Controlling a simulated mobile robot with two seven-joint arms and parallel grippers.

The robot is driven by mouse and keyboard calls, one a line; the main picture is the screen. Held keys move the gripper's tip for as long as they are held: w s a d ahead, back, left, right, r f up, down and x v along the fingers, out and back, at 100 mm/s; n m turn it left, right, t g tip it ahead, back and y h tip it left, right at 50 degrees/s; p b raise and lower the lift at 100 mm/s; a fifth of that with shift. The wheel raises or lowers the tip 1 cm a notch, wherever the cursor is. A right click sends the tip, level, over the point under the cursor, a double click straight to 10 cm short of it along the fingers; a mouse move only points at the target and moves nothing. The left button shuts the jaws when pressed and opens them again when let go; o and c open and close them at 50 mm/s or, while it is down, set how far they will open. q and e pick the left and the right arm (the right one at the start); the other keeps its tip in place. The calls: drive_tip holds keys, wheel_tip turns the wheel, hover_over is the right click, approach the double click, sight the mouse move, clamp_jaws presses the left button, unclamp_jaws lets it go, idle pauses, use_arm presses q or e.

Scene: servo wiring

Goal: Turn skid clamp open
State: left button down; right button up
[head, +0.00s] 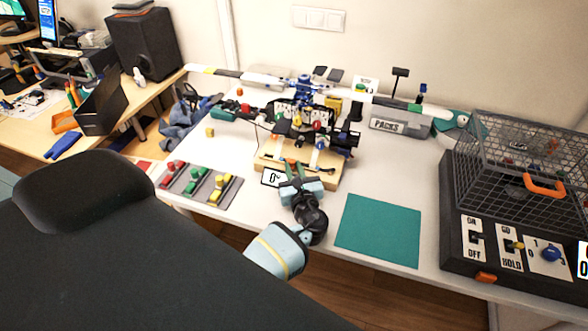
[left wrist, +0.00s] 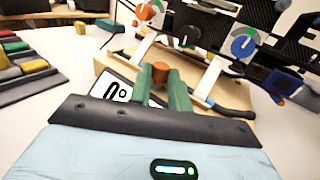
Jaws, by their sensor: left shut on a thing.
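The model helicopter (head: 303,115) stands on a wooden base (head: 272,160) in the middle of the table. In the left wrist view, white skid legs (left wrist: 210,77) and a dark skid tube (left wrist: 222,108) show at the base. My left gripper (head: 293,168) is at the front edge of the base, and its green fingers (left wrist: 162,84) are shut on a small orange-red knob (left wrist: 160,72), apparently the skid clamp. The fingers hide most of the knob. A white "0°" label (left wrist: 118,90) is just left of the fingers. My right gripper is not in view.
Trays with red, green and yellow parts (head: 199,183) lie left of the base. A teal mat (head: 378,230) lies at front right. A wire cage (head: 520,160) stands above a switch panel (head: 510,245) at right. A grey PACKS box (head: 400,124) is behind.

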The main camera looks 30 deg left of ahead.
use_arm(q)
drive_tip(key=g, duration=0.1)
drive_tip(key=n+g+y+b, duration=0.1)
drive_tip(key=n+g+y, duration=0.1)
drive_tip(key=shift+w+d+f, duration=0.2)
drive_tip(key=shift+w, duration=0.05)
drive_tip(key=shift+r+n+g+y+b, duration=0.15)
drive_tip(key=shift+n+g+y+b, duration=0.25)
drive_tip(key=shift+n+g+b, duration=0.15)
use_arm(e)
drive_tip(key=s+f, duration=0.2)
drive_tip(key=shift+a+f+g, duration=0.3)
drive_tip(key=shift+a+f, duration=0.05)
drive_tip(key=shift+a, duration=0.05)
use_arm(q)
drive_tip(key=shift+w, duration=0.1)
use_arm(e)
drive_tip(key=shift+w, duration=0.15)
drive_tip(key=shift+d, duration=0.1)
use_arm(q)
drive_tip(key=c, duration=1.3)
unclamp_jaws()
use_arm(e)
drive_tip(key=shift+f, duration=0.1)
use_arm(q)
drive_tip(key=v, duration=0.7)
drive_tip(key=shift+d+r, duration=0.1)
drive_tip(key=shift+d, duration=0.3)
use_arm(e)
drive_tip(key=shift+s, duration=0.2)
